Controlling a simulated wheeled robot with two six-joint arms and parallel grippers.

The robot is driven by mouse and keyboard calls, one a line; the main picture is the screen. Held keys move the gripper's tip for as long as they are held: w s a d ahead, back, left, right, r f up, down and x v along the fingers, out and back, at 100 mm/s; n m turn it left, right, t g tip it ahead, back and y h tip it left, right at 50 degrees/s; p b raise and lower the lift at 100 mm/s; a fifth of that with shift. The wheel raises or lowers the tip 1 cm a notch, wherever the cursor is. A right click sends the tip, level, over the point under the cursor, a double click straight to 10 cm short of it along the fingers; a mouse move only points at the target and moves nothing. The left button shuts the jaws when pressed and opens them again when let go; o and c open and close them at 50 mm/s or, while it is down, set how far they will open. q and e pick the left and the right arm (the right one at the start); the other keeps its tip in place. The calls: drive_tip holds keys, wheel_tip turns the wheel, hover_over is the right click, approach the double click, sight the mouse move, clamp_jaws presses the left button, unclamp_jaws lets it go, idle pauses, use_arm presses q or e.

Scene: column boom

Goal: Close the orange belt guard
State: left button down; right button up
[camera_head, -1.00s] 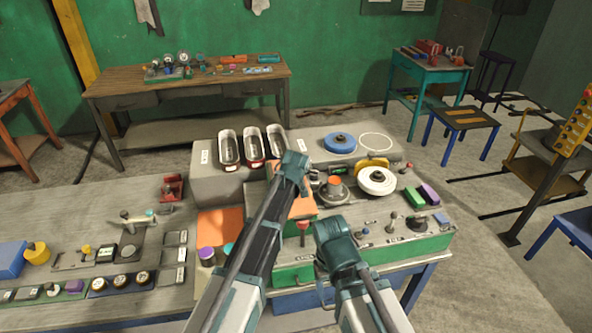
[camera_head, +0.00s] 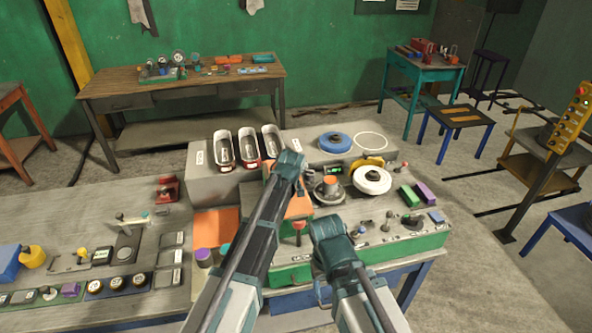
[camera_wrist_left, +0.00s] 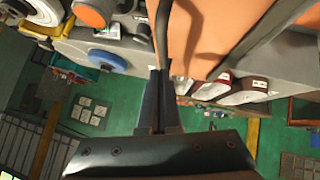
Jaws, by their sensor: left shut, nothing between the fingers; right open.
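The orange belt guard (camera_head: 298,207) shows in the head view on the middle of the bench machine, partly hidden behind my left arm. In the left wrist view a broad orange panel (camera_wrist_left: 220,35) fills the upper middle, close beyond my fingers. My left gripper (camera_wrist_left: 158,75) is shut with nothing between its fingers, and a thin grey rod runs upward just past its tips. I cannot tell whether the fingers touch the rod or the panel. My right gripper (camera_head: 324,285) is open, low at the machine's green front, its fingers mostly hidden under my wrist.
A flat orange plate (camera_head: 216,224) lies left of the guard. Three metal trays (camera_head: 247,146) stand behind it. A white disc (camera_head: 372,180) and a blue disc (camera_head: 335,142) sit to the right. A red knob (camera_head: 299,226) stands between my arms.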

use_arm(q)
drive_tip(key=w+r+p+v, duration=0.1)
drive_tip(key=p+v, duration=0.8)
drive_tip(key=v, duration=0.3)
drive_tip(key=shift+w+r+p, duration=0.2)
drive_tip(key=shift+r+p, duration=0.15)
drive_tip(key=shift+r, duration=0.2)
drive_tip(key=s+a+f+m+g, duration=0.1)
drive_tip(key=s+a+f+g, duration=0.2)
drive_tip(key=s, duration=0.5)
drive_tip(key=s+a+f+m+g, duration=0.2)
drive_tip(key=s+a, duration=0.2)
drive_tip(key=s, duration=0.5)
drive_tip(key=s+a+f+m+g, duration=0.1)
drive_tip(key=s+a+f+g, duration=0.2)
drive_tip(key=s, duration=0.5)
drive_tip(key=s+d+f+m+b, duration=0.2)
drive_tip(key=s+d+f+b, duration=0.1)
drive_tip(key=f+b, duration=0.6)
drive_tip(key=s+d+f+m+g+y+b, duration=0.1)
drive_tip(key=s+d+f+b, duration=0.3)
drive_tip(key=f+b, duration=0.5)
drive_tip(key=d+m+b, duration=0.1)
drive_tip(key=d, duration=0.1)
drive_tip(key=shift+d+g, duration=0.3)
drive_tip(key=shift+d, duration=0.05)
